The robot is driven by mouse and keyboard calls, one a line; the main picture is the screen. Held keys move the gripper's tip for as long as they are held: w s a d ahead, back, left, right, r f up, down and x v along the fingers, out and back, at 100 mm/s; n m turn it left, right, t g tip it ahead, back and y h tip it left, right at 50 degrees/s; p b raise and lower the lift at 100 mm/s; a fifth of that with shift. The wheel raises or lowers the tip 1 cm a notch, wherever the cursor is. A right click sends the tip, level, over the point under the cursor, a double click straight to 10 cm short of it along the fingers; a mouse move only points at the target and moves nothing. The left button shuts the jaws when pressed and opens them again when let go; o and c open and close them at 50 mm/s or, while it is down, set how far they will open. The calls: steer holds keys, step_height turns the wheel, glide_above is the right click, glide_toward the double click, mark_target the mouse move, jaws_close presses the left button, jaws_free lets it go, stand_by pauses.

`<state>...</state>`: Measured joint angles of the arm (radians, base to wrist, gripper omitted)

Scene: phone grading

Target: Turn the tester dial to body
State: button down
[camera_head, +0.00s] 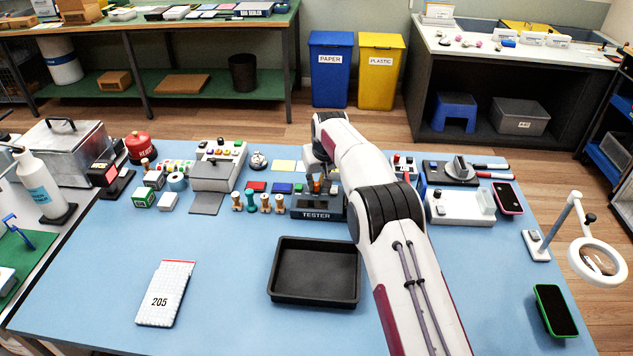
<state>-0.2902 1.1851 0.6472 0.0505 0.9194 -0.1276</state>
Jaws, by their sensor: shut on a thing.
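The tester (317,213) is a dark box with a white TESTER label on its front, standing mid-table behind the black tray. My gripper (317,186) points down at the top of the tester, partly behind my own arm. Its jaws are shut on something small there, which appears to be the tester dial. The dial itself is mostly hidden by the fingers, so its setting and markings cannot be read. A small orange part shows between the dark fingers.
An empty black tray (315,272) lies in front of the tester. Wooden and green pegs (251,201) stand close on its left. The front table is mostly clear.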

steer(key=shift+a+m+t+h, duration=0.15)
steer(key=shift+m+t+h, duration=0.25)
steer(key=shift+m, duration=0.9)
steer(key=shift+m+h, duration=0.3)
steer(key=shift+m, duration=0.7)
steer(key=c, duration=2)
jaws_free()
steer(key=shift+o, duration=0.2)
steer(key=shift+s+r, duration=0.1)
steer(key=v, duration=0.7)
steer(key=shift+r, duration=0.15)
